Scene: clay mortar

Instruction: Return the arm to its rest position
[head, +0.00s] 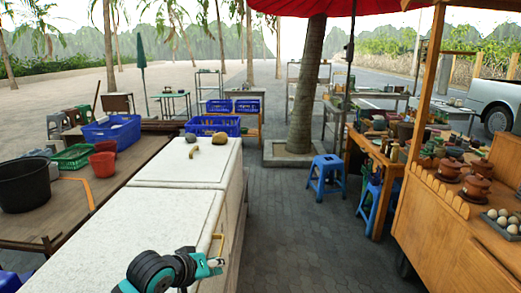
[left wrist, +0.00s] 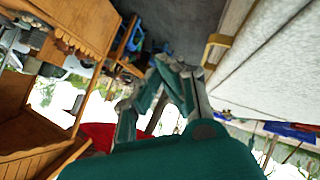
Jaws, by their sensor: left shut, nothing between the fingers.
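My left arm comes in at the bottom of the head view, with its teal and grey left gripper (head: 213,266) beside the white chest's front edge. In the left wrist view the left gripper (left wrist: 180,72) has its fingers together, with nothing between them. The white chest (head: 180,205) has a speckled two-part top and a yellow handle (head: 222,243) on its side. The handle also shows in the left wrist view (left wrist: 210,50), apart from the fingers. My right gripper is in neither view.
Small brown and yellowish objects (head: 220,138) lie on the chest's far end. A wooden table (head: 120,188) with tubs stands left. A wooden cart (head: 440,235) with clay pots (head: 477,186) stands right. A blue stool (head: 326,172) stands on the open paving between.

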